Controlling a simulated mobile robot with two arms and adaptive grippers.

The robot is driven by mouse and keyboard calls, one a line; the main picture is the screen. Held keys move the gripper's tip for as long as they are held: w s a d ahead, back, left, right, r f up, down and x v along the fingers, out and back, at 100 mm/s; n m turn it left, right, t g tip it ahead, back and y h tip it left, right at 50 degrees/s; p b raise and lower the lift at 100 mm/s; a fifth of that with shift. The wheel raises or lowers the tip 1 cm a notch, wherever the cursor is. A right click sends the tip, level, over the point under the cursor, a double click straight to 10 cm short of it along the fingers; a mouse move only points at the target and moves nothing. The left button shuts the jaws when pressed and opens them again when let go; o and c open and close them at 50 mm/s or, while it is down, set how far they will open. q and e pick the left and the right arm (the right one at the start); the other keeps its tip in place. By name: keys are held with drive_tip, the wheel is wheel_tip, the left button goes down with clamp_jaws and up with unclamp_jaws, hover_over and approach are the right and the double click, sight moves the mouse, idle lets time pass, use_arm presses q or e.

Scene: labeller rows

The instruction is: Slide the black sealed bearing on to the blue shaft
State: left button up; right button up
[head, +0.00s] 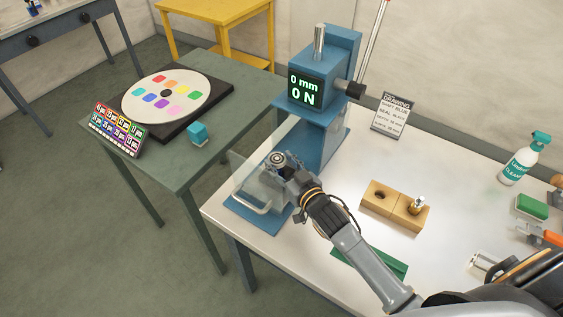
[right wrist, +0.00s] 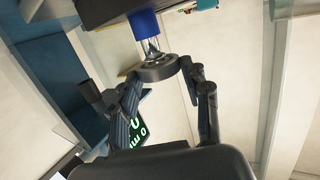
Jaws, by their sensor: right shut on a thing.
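My right gripper (head: 284,167) is shut on the black bearing (head: 278,158), a ring at the blue press (head: 322,125). In the right wrist view the bearing (right wrist: 157,70) is held between the two fingertips of the gripper (right wrist: 163,80). The blue shaft (right wrist: 145,22) shows there with a bright silver end right beside the bearing. I cannot tell whether the silver end is in the bore. In the head view the shaft is hidden behind the bearing and gripper. The press display (head: 305,91) reads 0 mm and 0 N. My left gripper is not in view.
A clear guard (head: 248,160) with a handle stands by the gripper. A wooden block (head: 382,198) with a hole and a silver part is to the right, near a drawing card (head: 393,115). A spray bottle (head: 524,160) and a green block (head: 531,206) are at the far right.

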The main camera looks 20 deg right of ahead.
drive_tip(key=shift+f, duration=0.15)
drive_tip(key=o, duration=1.3)
wheel_tip(320, 180, up, 10)
